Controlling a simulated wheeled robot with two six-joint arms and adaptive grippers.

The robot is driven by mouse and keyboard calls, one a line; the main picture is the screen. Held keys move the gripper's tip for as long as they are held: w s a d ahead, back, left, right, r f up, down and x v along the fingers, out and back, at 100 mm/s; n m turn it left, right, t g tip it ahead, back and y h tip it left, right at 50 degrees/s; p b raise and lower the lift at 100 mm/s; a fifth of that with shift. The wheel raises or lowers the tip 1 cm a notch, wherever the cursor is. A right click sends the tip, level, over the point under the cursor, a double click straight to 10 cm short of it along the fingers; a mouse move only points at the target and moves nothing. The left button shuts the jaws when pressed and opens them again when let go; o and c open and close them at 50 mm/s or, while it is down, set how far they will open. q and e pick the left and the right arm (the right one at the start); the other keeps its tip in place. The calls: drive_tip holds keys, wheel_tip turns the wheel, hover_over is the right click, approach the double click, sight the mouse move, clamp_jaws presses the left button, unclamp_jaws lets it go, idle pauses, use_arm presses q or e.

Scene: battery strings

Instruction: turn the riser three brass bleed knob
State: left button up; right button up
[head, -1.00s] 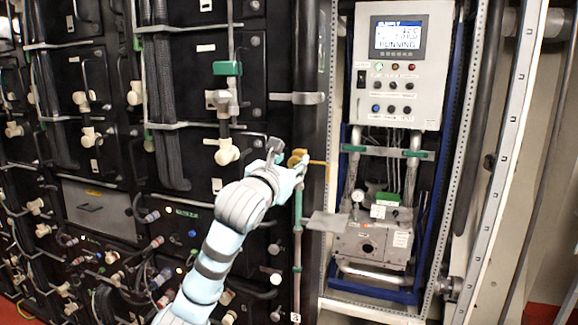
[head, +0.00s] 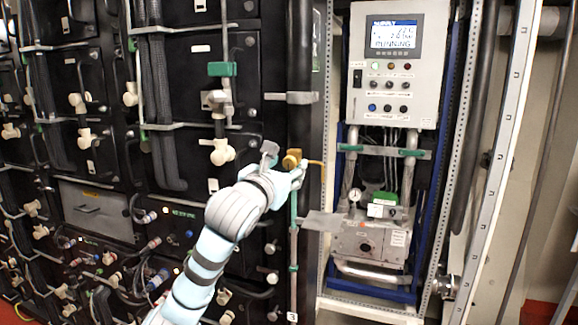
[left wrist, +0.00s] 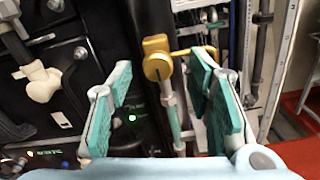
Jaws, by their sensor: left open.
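The brass bleed knob (head: 291,160) sits at the top of a thin vertical riser pipe (head: 293,235), which bears a small tag with a numeral at its foot. In the left wrist view the brass knob (left wrist: 157,59) has a thin brass arm reaching right. My left gripper (head: 284,166) is open at the knob. In the left wrist view its teal-padded fingers (left wrist: 160,85) stand apart, with the knob between and beyond them. I cannot tell whether either finger touches it. My right gripper does not show.
Black battery racks (head: 190,110) with white pipe fittings (head: 222,152) fill the left. A grey control panel (head: 398,65) with a lit screen stands on the right, above a pump unit (head: 370,242). A grey plate (head: 318,221) juts out beside the riser.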

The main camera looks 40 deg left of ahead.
use_arm(q)
drive_tip(key=v, duration=0.5)
drive_tip(key=shift+s+d, duration=0.2)
drive_tip(key=shift+d, duration=0.05)
drive_tip(key=shift+w+a, duration=0.1)
